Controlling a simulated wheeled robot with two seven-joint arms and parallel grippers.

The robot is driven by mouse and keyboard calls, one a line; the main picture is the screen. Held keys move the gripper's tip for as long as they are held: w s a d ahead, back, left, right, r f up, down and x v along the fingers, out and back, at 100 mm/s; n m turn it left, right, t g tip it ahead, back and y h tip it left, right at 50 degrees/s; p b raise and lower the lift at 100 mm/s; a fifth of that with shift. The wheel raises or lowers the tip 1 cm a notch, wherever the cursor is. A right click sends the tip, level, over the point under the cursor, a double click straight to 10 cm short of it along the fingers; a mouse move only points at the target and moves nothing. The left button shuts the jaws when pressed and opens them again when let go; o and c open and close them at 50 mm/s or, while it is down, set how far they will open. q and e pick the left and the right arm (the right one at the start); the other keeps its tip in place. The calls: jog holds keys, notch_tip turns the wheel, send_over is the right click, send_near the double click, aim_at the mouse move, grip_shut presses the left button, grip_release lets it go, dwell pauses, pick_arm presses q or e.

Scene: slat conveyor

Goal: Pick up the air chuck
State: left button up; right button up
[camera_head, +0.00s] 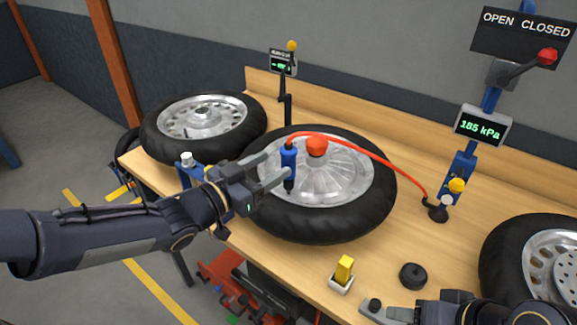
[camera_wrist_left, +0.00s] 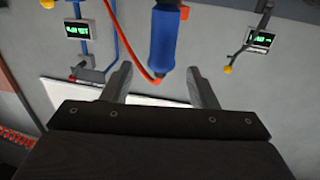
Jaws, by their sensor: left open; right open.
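The air chuck (camera_head: 288,160) has a blue grip and a dark tip. It is upright in front of the middle wheel (camera_head: 345,215), with a red hose (camera_head: 375,158) at its top. My left gripper (camera_head: 279,167) is open, with its fingertips at the chuck. In the left wrist view the blue grip (camera_wrist_left: 163,40) lies between the lines of the two open fingers; I cannot tell whether they touch it. My right gripper (camera_head: 385,313) is open at the bottom edge, partly cut off.
A second wheel (camera_head: 165,140) lies at the left and a third (camera_head: 500,270) at the right. A gauge display (camera_head: 482,126) reads 185 kPa. A yellow block (camera_head: 344,268) in a white holder and a black round cap (camera_head: 413,275) stand near the front edge.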

aim_at(283, 159)
pick_arm(q)
jog(key=x, duration=0.2)
jog(key=p+x, duration=0.1)
jog(key=x, duration=0.3)
jog(key=shift+w+f, duration=0.15)
jog(key=shift+f, duration=0.25)
jog(key=shift+c, duration=0.4)
jog(key=c, duration=0.9)
grip_shut()
jog(key=shift+r, duration=0.1)
